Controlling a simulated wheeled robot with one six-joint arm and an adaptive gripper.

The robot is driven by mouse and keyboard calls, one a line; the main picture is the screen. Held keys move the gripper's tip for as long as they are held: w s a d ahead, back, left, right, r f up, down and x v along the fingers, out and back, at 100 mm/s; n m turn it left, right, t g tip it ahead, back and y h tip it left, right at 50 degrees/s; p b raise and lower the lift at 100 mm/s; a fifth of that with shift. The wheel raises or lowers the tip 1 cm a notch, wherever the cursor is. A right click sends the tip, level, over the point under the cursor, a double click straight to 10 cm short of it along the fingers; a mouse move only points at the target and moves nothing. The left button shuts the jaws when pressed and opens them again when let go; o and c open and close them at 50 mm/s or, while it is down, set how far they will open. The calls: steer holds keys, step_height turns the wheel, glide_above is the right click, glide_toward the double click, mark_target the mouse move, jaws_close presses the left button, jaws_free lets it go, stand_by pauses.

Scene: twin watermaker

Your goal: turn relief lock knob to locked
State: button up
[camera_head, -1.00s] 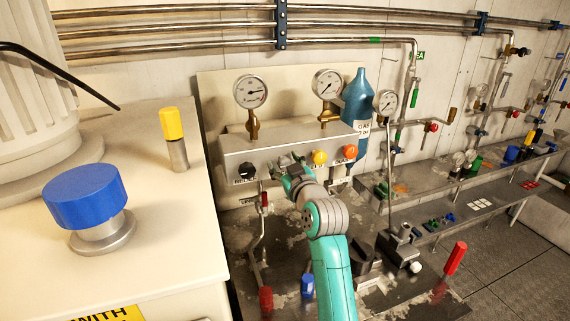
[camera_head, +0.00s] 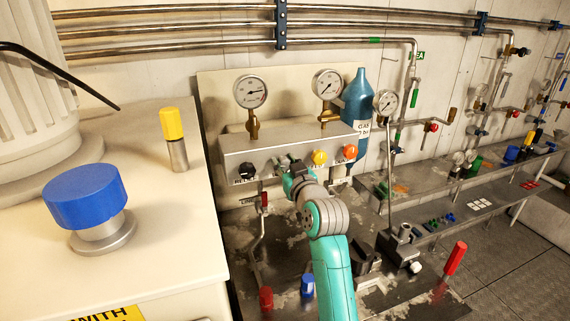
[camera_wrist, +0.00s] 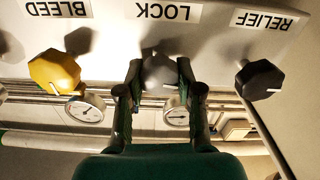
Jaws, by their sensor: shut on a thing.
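The grey lock knob (camera_wrist: 160,72) sits under the LOCK label in the wrist view, which shows the panel upside down. My gripper (camera_wrist: 160,80) is shut on this knob, with one dark finger on each side. The knob's pointer mark is not clear to me, so I cannot tell its setting. In the head view my gripper (camera_head: 289,168) is at the front of the grey valve panel (camera_head: 270,148) and largely hides the lock knob. The black relief knob (camera_wrist: 260,80) is on one side of it and the yellow bleed knob (camera_wrist: 54,70) on the other.
An orange knob (camera_head: 350,151) is farther right on the panel. A red-handled lever (camera_head: 264,200) hangs below. A white cabinet with a blue knob (camera_head: 85,195) is at the left.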

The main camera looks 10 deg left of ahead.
steer(key=m, duration=0.4)
steer(key=shift+m, duration=0.3)
steer(key=m, duration=0.3)
steer(key=shift+d+m, duration=0.1)
steer(key=shift+m, duration=0.2)
steer(key=m, duration=0.4)
steer(key=shift+w+f, duration=0.1)
steer(key=shift+d+f+m, duration=0.1)
steer(key=shift+m, duration=1.8)
steer(key=o, duration=1.2)
steer(key=shift+c, duration=0.2)
steer(key=v, duration=1.2)
